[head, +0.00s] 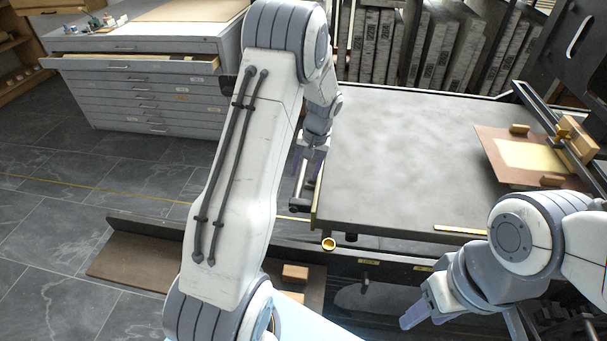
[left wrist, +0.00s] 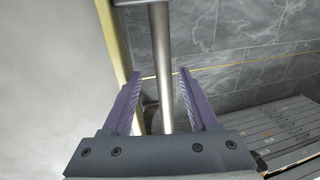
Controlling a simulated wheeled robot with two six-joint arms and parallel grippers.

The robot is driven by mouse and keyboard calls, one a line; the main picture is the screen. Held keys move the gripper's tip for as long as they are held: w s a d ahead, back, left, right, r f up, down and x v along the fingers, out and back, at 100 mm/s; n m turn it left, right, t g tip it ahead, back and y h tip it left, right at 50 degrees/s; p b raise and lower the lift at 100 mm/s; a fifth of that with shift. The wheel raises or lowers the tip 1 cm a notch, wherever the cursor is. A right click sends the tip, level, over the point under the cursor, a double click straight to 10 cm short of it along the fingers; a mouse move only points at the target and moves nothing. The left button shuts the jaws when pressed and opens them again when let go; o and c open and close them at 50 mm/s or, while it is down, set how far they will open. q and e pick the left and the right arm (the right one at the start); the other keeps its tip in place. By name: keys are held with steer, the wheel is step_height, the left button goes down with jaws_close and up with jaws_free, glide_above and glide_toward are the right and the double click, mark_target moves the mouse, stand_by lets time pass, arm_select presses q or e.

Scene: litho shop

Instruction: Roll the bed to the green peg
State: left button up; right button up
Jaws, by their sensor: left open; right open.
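The bed (head: 410,160) is a wide flat grey slab with a brass-coloured strip along its left edge. A metal bar handle (head: 298,190) stands off that left edge. My left gripper (head: 308,165) is at the handle, partly hidden by my own arm. In the left wrist view the bar (left wrist: 160,55) runs between the open purple fingers of my left gripper (left wrist: 160,74), with gaps on both sides. The bed's pale top (left wrist: 50,80) lies left of it. My right gripper (head: 418,315) is open and empty, low in front of the bed. I see no green peg.
A brass round fitting (head: 329,244) sits on the front rail. A brown board with a yellowish sheet (head: 525,158) is at the right. A grey flat-file cabinet (head: 150,85) stands at the back left. Stone slabs (head: 440,45) are racked behind.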

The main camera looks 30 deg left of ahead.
arm_select(q)
step_height(320, 180, up, 8)
steer(key=d, duration=0.1)
steer(key=shift+w+d+r, duration=0.2)
steer(key=shift+w+d, duration=0.05)
steer(key=shift+w, duration=0.1)
steer(key=s+d+r+m+p, duration=0.2)
steer(key=s+d+r, duration=0.2)
steer(key=d, duration=0.2)
steer(key=s+d+r+m+t+h+p, duration=0.1)
steer(key=s+d+r+m+p, duration=0.1)
steer(key=s+d+r, duration=0.3)
steer(key=s+d+r+m+p, duration=0.2)
steer(key=d+r, duration=0.1)
steer(key=d, duration=0.5)
steer(key=s+d+r+m+h+p, duration=0.1)
steer(key=s+d+r+m+p, duration=0.1)
steer(key=s, duration=0.7)
steer(key=s+d+r+m+h+p, duration=0.1)
steer(key=s+d+r+m+p, duration=0.1)
steer(key=s, duration=0.7)
steer(key=shift+s+d+r+m, duration=0.15)
steer(key=shift+s+d+m, duration=0.25)
steer(key=shift+d+m, duration=0.6)
